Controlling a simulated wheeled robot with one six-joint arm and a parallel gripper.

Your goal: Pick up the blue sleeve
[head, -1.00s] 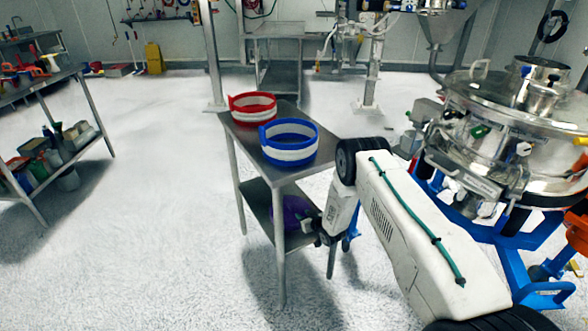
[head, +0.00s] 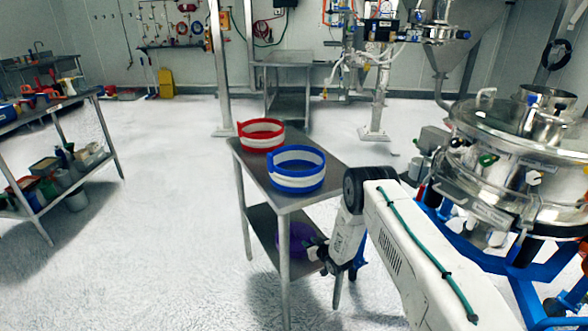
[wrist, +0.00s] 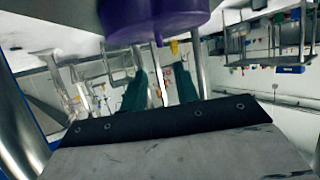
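The blue sleeve (head: 297,182) is a white ring with blue bands at its top and bottom. It stands upright on the near part of a small steel table's top (head: 328,172). My gripper (head: 316,252) is low at the table's right side, below the top and well apart from the sleeve. In the wrist view, my gripper's two green fingers (wrist: 159,88) stand apart with nothing held between them. The fingertips are hard to make out in the head view. The blue sleeve cannot be made out in the wrist view.
A red-banded sleeve (head: 261,146) stands just behind the blue one. A purple object (head: 292,238) is on the table's lower shelf, close to my gripper; it also shows in the wrist view (wrist: 150,18). A steel sifter (head: 530,165) is at right. Floor left of the table is clear.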

